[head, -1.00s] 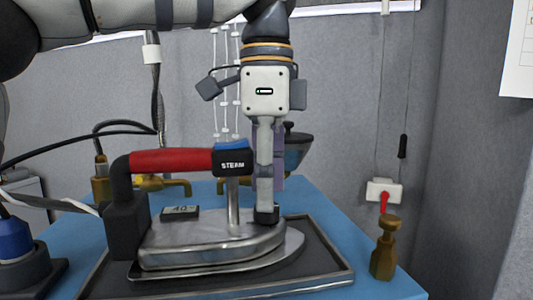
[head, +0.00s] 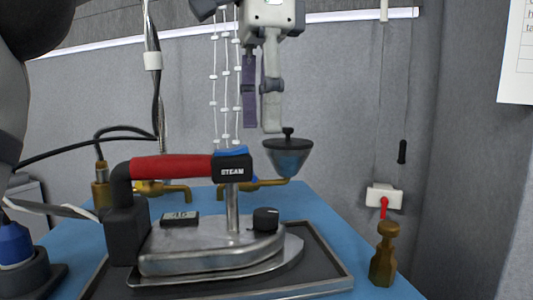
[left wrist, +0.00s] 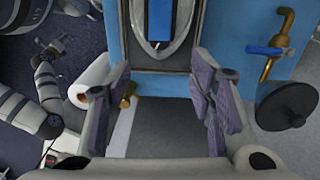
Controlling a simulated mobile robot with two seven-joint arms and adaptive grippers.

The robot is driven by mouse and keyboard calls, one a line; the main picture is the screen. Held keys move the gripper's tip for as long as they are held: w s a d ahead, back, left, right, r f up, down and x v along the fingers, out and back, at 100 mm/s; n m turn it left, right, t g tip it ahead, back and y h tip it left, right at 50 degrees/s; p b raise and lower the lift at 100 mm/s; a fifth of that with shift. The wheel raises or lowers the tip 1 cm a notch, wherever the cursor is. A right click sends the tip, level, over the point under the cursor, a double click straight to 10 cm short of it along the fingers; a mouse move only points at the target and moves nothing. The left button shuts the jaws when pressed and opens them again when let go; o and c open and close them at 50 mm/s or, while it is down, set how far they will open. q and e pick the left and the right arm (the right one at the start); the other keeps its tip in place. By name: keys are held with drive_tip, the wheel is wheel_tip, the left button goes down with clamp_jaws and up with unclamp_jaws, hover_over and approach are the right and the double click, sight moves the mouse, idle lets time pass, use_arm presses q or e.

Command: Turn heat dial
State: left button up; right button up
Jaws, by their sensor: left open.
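The steam iron (head: 215,249), with a red handle and a black STEAM block, stands on a dark metal-edged tray (head: 335,283). Its black heat dial (head: 265,219) sits on the silver top near the front, with a light mark on its upper face. A small dark display (head: 180,219) with digits lies left of the post. My left gripper (head: 261,125) hangs well above the dial, apart from it, open and empty. Its purple-padded fingers also show spread in the left wrist view (left wrist: 160,108). What looks like my right gripper (left wrist: 54,46) is small and unclear there.
A dark funnel-shaped cup (head: 288,157) with a black lid stands behind the iron, below my left gripper. Brass taps (head: 175,189) are at the back. A brass post (head: 385,255) stands at the blue table's (head: 320,210) right edge. Air above the dial is clear.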

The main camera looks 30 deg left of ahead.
sight(265, 211)
use_arm(q)
wheel_tip(265, 211, down, 12)
drive_tip(key=shift+s+d+f, duration=0.1)
clamp_jaws()
idle(0.3)
